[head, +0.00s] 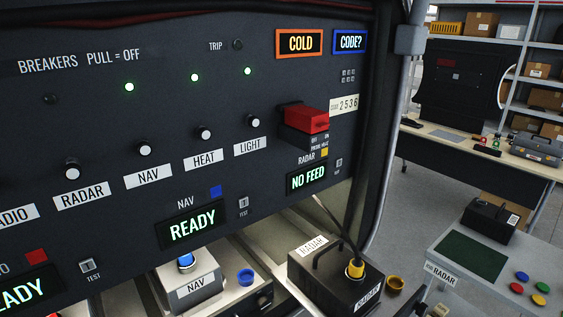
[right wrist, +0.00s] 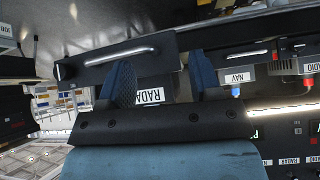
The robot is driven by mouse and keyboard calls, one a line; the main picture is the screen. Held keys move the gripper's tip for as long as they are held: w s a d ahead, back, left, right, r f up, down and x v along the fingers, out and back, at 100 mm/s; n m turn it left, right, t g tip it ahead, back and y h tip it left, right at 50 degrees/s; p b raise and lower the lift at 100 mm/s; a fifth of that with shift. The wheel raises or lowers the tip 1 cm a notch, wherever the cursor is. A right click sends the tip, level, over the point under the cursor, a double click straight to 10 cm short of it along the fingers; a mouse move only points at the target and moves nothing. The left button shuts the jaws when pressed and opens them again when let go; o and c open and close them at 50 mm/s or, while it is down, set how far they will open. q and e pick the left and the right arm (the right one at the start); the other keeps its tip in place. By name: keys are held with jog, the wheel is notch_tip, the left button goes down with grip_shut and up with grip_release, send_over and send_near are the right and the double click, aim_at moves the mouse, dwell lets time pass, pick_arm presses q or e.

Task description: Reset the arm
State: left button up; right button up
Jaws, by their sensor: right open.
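My right gripper (right wrist: 160,75) shows in the right wrist view with its two blue fingers apart and nothing visibly held between them. Beyond the fingers is the dark RADAR box (right wrist: 165,45) with its metal handle; I cannot tell the gap between them. In the head view the black RADAR box (head: 318,272) sits under the panel, with a yellow connector (head: 355,268) and dark cable on its top. Neither gripper shows in the head view.
The breaker panel (head: 110,110) fills the left, with a red switch cover (head: 305,118) and a NO FEED display (head: 307,177). The NAV box (head: 190,282) stands beside the RADAR box. A grey bench (head: 450,245) holds another black box (head: 488,220) and coloured caps. Floor shows between.

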jog(key=s+d+f+m+g+h, duration=0.2)
jog(key=s, duration=0.3)
jog(key=s+d+f+m+g+h, duration=0.1)
jog(key=s+d+f+m+h, duration=0.1)
jog(key=s, duration=0.4)
jog(key=w+a+f+t+y+p, duration=0.2)
jog(key=w+a+f+t, duration=0.4)
jog(key=f, duration=0.4)
jog(key=shift+w+a+f+n+t+y+p, duration=0.25)
jog(key=shift+a+t+p, duration=0.2)
jog(key=shift+t+p, duration=0.25)
